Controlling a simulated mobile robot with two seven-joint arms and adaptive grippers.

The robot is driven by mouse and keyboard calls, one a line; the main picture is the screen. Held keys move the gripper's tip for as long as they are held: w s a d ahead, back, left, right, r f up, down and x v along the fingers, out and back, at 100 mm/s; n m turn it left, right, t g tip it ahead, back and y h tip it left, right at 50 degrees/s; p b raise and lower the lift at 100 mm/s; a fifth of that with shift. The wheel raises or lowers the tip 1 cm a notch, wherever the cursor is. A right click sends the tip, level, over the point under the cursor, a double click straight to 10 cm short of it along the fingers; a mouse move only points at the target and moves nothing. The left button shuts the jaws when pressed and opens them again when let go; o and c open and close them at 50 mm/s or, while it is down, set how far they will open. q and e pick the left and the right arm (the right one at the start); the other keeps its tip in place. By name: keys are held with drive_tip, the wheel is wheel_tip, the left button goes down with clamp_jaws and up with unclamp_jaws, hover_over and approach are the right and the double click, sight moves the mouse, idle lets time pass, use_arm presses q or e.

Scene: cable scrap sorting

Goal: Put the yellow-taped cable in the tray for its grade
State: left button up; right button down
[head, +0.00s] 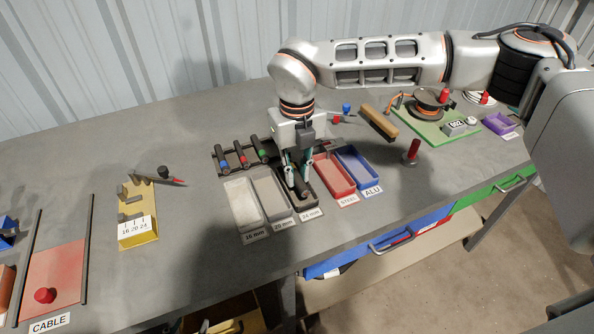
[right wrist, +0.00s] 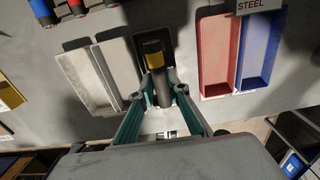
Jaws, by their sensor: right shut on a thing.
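The yellow-taped cable (right wrist: 154,62) is a short dark cylinder with a yellow band, seen in the right wrist view. My right gripper (head: 296,184) is shut on it, low over the dark 24 mm tray (head: 313,208). The cable lies along that tray's length; I cannot tell whether it touches the tray floor. In the head view the fingers mostly hide the cable. The pale 16 mm tray (head: 257,228) and the grey 20 mm tray (head: 283,215) stand side by side to the left. My left gripper is not in view.
A rack (head: 217,160) with blue-, red- and green-taped cables is behind the trays. The red STEEL tray (head: 336,178) and blue ALU tray (head: 359,171) stand at the right.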

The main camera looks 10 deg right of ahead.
drive_tip(key=c, duration=1.8)
unclamp_jaws()
drive_tip(key=shift+c, duration=0.2)
drive_tip(key=shift+r+p, duration=2.05)
drive_tip(key=shift+r, duration=1.5)
